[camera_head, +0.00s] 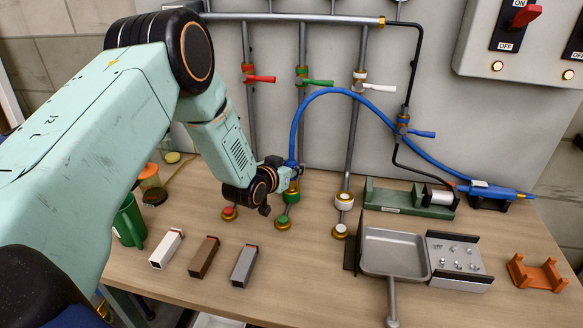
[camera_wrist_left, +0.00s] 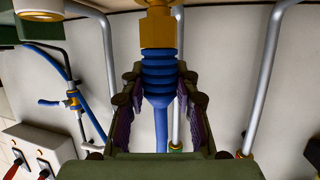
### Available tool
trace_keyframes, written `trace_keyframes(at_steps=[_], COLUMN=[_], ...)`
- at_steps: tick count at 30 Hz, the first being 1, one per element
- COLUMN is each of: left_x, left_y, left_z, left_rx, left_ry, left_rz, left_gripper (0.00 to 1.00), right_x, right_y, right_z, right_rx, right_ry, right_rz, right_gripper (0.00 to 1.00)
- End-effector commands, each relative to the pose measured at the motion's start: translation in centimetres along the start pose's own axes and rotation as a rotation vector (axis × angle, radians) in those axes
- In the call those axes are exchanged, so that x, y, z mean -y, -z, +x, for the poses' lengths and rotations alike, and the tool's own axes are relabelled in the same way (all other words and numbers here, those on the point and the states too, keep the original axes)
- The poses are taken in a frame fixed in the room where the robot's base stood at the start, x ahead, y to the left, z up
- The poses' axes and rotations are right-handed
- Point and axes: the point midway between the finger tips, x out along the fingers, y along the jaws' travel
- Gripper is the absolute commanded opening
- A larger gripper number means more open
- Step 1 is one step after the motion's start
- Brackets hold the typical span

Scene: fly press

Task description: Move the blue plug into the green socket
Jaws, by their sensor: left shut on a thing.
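The blue plug (camera_wrist_left: 159,72) is a ribbed blue piece with a brass end, on the blue hose (camera_head: 325,92). My left gripper (camera_head: 291,170) is shut on it, with a finger on each side in the wrist view (camera_wrist_left: 160,84). The brass end points down to the table. The green socket (camera_head: 291,187) shows as a green and brass fitting just below my left gripper. The plug is mostly hidden in the head view, and I cannot tell whether its brass end is inside the socket. My right gripper is not in view.
Red (camera_head: 229,212) and white (camera_head: 344,200) fittings stand to either side. Three square bars (camera_head: 205,257) lie in front. A grey pan (camera_head: 397,250), an orange cradle (camera_head: 536,273) and a green mug (camera_head: 131,220) are on the table. Vertical pipes (camera_head: 352,135) stand behind.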

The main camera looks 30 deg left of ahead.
Motion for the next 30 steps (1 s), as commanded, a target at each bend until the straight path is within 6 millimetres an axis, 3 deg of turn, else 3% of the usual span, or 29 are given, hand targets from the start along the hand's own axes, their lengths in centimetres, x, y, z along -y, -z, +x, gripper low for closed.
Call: trace_keyframes(at_steps=[30], left_x=[0.1], left_y=[-1.2], left_z=[0.6], left_rx=[-0.001], left_ry=[0.0], left_rz=[0.0], left_gripper=[0.0], right_x=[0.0], right_y=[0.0], right_z=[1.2], right_rx=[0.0], right_ry=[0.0], right_rz=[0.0], right_gripper=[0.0])
